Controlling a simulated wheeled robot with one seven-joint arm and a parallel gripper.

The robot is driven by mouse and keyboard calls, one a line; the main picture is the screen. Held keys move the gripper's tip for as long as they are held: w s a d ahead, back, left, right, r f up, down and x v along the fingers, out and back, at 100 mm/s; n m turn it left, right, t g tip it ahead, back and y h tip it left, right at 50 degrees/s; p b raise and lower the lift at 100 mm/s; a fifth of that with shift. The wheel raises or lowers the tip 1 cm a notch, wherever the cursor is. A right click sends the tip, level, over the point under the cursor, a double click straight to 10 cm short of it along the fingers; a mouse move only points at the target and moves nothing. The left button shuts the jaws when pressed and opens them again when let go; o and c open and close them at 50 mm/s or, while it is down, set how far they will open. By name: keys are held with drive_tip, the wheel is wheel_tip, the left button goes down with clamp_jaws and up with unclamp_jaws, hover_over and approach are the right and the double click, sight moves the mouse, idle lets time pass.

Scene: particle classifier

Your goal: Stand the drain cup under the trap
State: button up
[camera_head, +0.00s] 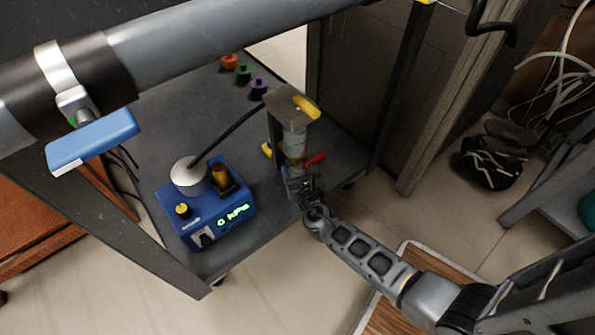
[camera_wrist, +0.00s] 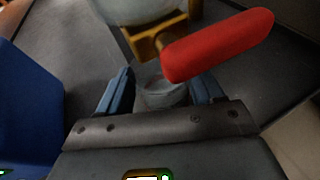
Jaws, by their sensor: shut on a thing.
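The trap (camera_head: 293,138) is a clear cylinder under a grey head on a stand at the cart's right side. Its lower end shows at the top of the wrist view, with a brass fitting (camera_wrist: 152,38) and a red lever handle (camera_wrist: 220,45). My gripper (camera_head: 297,184) is low in front of the trap's stand, beneath the red handle. Its blue-grey fingers are shut on the drain cup (camera_wrist: 160,94), a small clear cup. The cup looks upright, below the brass fitting; the lever partly covers the view. I cannot tell whether the cup touches the deck.
A blue pump box (camera_head: 205,215) with a lit display stands left of the trap, its dark hose running to the trap. Orange, green and purple knobs (camera_head: 243,73) sit at the back of the dark cart deck (camera_head: 150,130). A cart post rises at right.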

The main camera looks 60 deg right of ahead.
drive_tip(key=shift+f, duration=0.2)
drive_tip(key=o, duration=1.2)
drive_tip(key=shift+c, duration=0.2)
